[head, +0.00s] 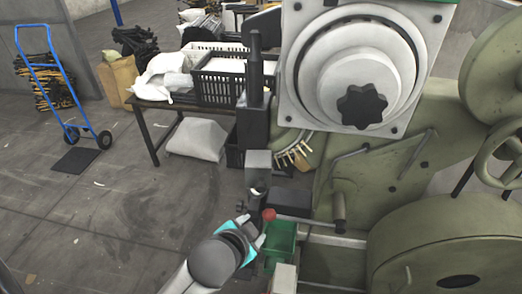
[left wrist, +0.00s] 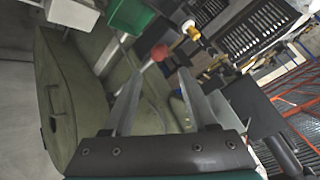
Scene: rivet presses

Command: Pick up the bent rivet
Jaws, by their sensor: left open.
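A small pale, brassy piece (head: 258,189) sits at the press's tool, under the grey block. In the left wrist view a yellow-and-white piece (left wrist: 191,31) shows at the same area, beyond the red knob. It may be the bent rivet, but I cannot make out a bend. My left gripper (head: 252,230) is open and empty, just below and in front of the tool, close to the red knob. Its two fingers stand apart in the left wrist view (left wrist: 158,78), with the piece beyond their tips. My right gripper is not in view.
A red ball knob (head: 269,214) on a lever is close to my left fingers. A green bin (head: 281,240) is just right of them. The green press (head: 400,150) fills the right side. A table with black crates (head: 220,82) and a blue hand truck (head: 62,85) stand behind.

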